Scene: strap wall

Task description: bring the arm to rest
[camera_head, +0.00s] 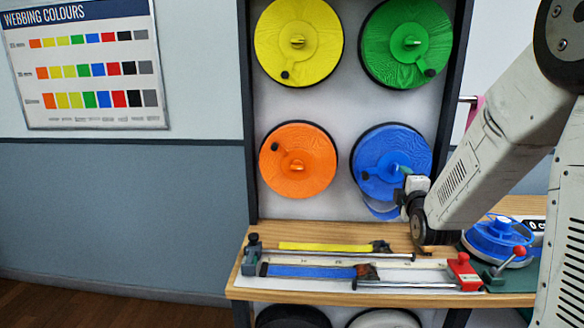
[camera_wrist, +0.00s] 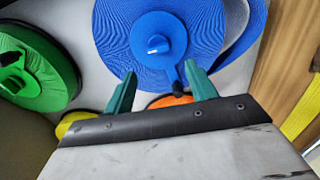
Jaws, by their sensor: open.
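My arm comes in from the right in the head view. My gripper (camera_head: 402,172) is in front of the lower right, blue webbing reel (camera_head: 378,158), partly hiding it. In the wrist view my gripper (camera_wrist: 164,82) shows two green fingers spread apart with nothing between them. The blue reel (camera_wrist: 190,25) fills the top of that view, beyond the fingertips. I cannot tell whether a finger touches the reel.
Yellow (camera_head: 318,62), green (camera_head: 430,55) and orange (camera_head: 270,170) reels hang on the wall rack. Below, a wooden bench (camera_head: 420,298) carries a clamp fixture with a blue strap (camera_head: 312,271), a yellow strap (camera_head: 325,247) and a blue round device (camera_head: 495,240). Open floor lies at left.

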